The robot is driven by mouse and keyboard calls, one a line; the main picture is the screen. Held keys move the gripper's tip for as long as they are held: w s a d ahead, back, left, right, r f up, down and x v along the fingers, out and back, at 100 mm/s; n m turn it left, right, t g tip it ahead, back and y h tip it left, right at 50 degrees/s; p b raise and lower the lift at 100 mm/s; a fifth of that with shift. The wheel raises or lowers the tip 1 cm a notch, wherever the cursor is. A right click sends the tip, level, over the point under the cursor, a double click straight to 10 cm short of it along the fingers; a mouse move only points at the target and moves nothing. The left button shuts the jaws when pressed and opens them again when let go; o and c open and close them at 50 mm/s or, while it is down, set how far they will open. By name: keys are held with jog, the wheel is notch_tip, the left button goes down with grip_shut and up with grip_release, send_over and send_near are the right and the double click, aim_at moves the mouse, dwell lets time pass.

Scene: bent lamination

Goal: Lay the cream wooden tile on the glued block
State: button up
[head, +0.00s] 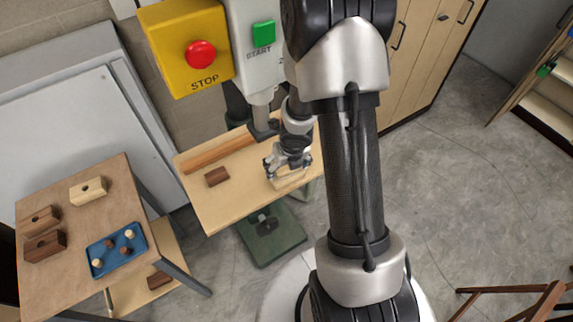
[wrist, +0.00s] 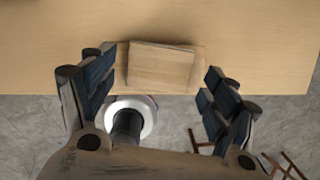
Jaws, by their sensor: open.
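The cream wooden tile (wrist: 162,66) lies between the fingers of my gripper (wrist: 158,82) in the wrist view, near the table's front edge. A second pale layer (wrist: 202,66) shows slightly offset along its right side, so it seems to rest on another piece, likely the glued block; which layer has glue is not visible. In the head view the pale stack (head: 290,181) sits right under my gripper (head: 287,166), which partly hides it. The fingers are spread wide, one on each side, and I see no grip on the tile.
A dark brown block (head: 217,177) and a long wooden strip (head: 218,152) lie on the press table (head: 222,213). A side table (head: 98,187) at left holds several blocks and a blue tray (head: 137,259). The press with its stop button (head: 200,54) stands behind.

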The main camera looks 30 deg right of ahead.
dwell(0.3)
jog(key=p+v, duration=0.9)
jog(key=v, duration=0.3)
dwell(0.4)
